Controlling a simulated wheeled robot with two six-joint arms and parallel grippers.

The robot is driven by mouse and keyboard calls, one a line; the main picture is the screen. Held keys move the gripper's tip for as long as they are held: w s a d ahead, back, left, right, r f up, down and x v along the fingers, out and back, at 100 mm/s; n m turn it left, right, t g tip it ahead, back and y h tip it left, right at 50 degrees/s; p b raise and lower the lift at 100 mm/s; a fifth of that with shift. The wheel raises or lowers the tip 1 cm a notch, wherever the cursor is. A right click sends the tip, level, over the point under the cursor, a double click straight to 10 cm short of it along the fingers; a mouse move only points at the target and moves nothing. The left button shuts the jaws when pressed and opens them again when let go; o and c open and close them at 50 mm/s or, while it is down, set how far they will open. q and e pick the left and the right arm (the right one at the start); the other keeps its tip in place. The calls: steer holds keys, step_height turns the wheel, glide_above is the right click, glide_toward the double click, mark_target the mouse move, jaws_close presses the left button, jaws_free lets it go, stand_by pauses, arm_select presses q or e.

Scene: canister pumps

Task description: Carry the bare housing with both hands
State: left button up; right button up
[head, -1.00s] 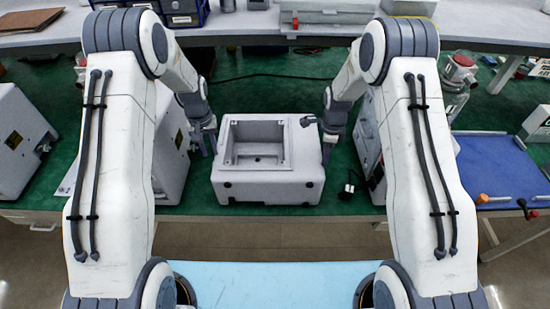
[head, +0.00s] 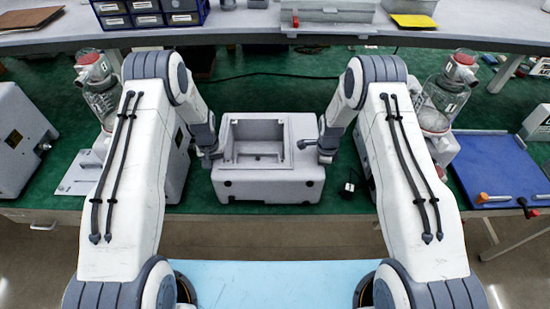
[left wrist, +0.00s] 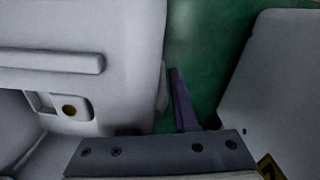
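The bare housing (head: 267,188), a light grey box with an open rectangular cavity on top, stands on the green mat, level as far as I can tell. My left gripper (head: 211,160) is at its left side, close to the upper edge. In the left wrist view the housing (left wrist: 90,25) fills the left part, with a narrow purple finger (left wrist: 180,98) close beside its wall. My right gripper (head: 314,149) is at its right side, with a dark tip near the top right rim. The contacts and the finger gaps on both sides are too small or hidden to tell.
Grey pump units stand close on both sides, partly behind my arms, with clear canisters (head: 99,92) (head: 441,100). Another grey unit (head: 22,140) is far left. A blue tray (head: 495,165) lies right. The mat behind the housing is mostly clear except for a black cable.

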arm_select(q)
steer(key=shift+f, duration=0.25)
arm_select(e)
steer(key=shift+f, duration=0.15)
arm_select(q)
steer(key=c, duration=0.3)
arm_select(e)
steer(key=c, duration=0.3)
arm_select(q)
jaws_close()
arm_select(e)
jaws_close()
arm_select(q)
steer(key=shift+w+r, duration=0.1)
steer(key=shift+r, duration=0.2)
arm_select(e)
steer(key=shift+w+r, duration=0.15)
steer(key=shift+r, duration=0.1)
